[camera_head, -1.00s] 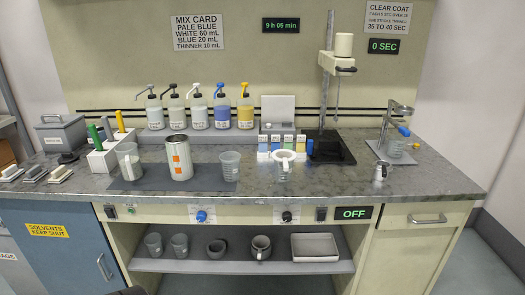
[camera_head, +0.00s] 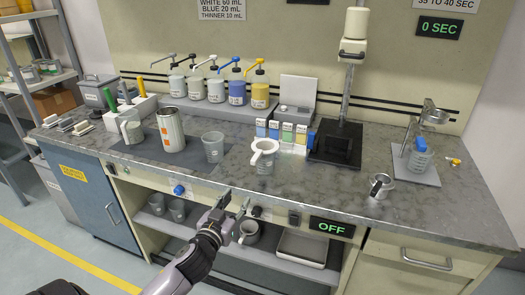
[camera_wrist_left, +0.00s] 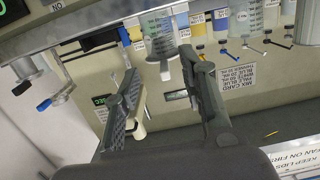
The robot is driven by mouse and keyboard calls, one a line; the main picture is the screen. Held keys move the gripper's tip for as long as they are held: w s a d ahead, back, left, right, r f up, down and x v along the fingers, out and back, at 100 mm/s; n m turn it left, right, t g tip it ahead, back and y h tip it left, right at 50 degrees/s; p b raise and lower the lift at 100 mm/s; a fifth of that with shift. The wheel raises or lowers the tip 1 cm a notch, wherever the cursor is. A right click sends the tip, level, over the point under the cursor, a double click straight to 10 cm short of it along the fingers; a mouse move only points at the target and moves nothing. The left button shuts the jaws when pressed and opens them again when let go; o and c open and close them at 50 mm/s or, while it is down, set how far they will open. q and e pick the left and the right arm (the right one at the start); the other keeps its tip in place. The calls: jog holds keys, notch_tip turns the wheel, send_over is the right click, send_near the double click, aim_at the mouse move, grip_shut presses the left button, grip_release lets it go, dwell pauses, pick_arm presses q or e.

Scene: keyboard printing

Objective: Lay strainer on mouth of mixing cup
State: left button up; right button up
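The strainer (camera_head: 264,146), a white ring with a short handle, sits at the top of a clear graduated cup (camera_head: 265,166) near the bench front. Another clear cup (camera_head: 213,147) stands to its left on the dark mat, its mouth bare. I cannot tell which cup is the mixing cup. My left gripper (camera_head: 234,205) is open and empty, in front of the bench edge, below and left of the strainer. In the left wrist view the gripper (camera_wrist_left: 158,75) shows its fingers apart, with a clear cup (camera_wrist_left: 160,42) beyond them, upside down in the picture. My right gripper is out of view.
A tall can (camera_head: 171,130) and a white-filled cup (camera_head: 132,128) stand left on the mat (camera_head: 190,158). Pump bottles (camera_head: 215,88) stand behind. The mixer stand (camera_head: 336,142) is back right. A metal cup (camera_head: 380,187) stands at right. Bench between is clear.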

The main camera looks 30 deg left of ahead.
pick_arm(q)
jog(key=t, duration=0.1)
send_near(258, 153)
jog(key=p+x, duration=0.2)
jog(key=x, duration=0.2)
jog(key=shift+s+a+f, duration=0.1)
jog(key=shift+a+f, duration=0.05)
jog(key=shift+p+x, duration=0.8)
jog(key=shift+x, duration=2.3)
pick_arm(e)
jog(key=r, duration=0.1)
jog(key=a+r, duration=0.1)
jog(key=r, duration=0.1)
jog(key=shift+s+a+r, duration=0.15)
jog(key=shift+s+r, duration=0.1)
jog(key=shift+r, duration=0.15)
pick_arm(q)
jog(key=shift+c, duration=0.3)
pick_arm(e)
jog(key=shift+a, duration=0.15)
pick_arm(q)
jog(key=shift+c, duration=0.7)
grip_shut()
